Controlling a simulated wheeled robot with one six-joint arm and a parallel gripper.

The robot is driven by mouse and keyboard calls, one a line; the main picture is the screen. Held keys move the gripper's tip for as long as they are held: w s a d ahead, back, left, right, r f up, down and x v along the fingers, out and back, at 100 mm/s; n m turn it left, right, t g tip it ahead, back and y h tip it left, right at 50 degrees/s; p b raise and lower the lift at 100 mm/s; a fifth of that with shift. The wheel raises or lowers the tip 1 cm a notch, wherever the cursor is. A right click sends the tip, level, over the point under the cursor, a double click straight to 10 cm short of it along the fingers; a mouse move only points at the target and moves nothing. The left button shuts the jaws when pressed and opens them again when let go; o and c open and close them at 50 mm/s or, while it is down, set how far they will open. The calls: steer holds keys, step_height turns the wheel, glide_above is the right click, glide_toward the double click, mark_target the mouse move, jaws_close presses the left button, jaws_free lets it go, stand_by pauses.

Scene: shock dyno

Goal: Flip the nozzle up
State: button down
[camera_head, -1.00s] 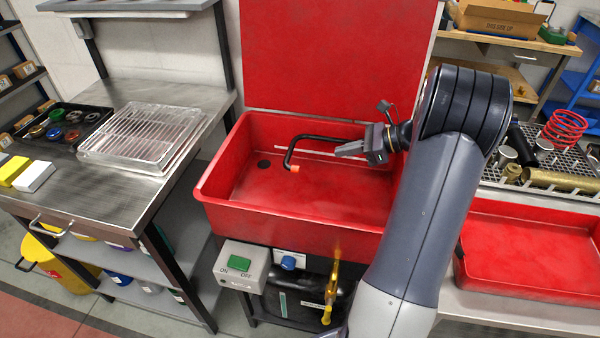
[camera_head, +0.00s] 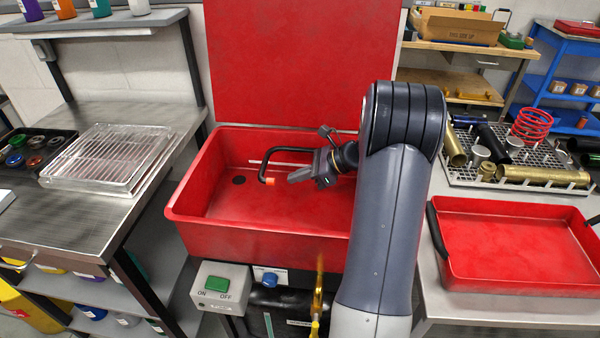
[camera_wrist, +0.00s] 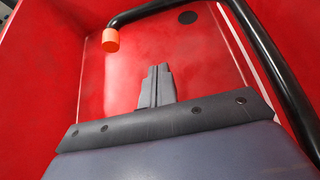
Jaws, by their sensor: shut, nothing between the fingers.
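The nozzle is a bent black tube with an orange tip (camera_head: 269,182), in the red wash basin (camera_head: 200,237). Its tip hangs downward over the basin floor. In the wrist view the orange tip (camera_wrist: 110,40) is at the upper left, and the black tube (camera_wrist: 262,45) runs across the top and down the right side. My gripper (camera_head: 291,178) is shut and empty, just right of the orange tip in the head view. In the wrist view my gripper (camera_wrist: 155,72) points into the basin, apart from the tip, with the tube around its far and right sides.
The raised red lid (camera_head: 300,65) stands behind the basin. A switch box (camera_head: 218,285) sits below its front. A steel table with a wire rack (camera_head: 112,155) is at left. A red tray (camera_head: 515,245) and a parts grid (camera_head: 520,165) are at right.

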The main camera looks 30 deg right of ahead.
steer(key=x, duration=0.6)
steer(key=r, duration=0.3)
steer(key=shift+w+a, duration=0.25)
steer(key=shift+a, duration=0.15)
steer(key=shift+w+r+p, duration=0.1)
steer(key=shift+r+p, duration=0.2)
steer(key=shift+r, duration=0.1)
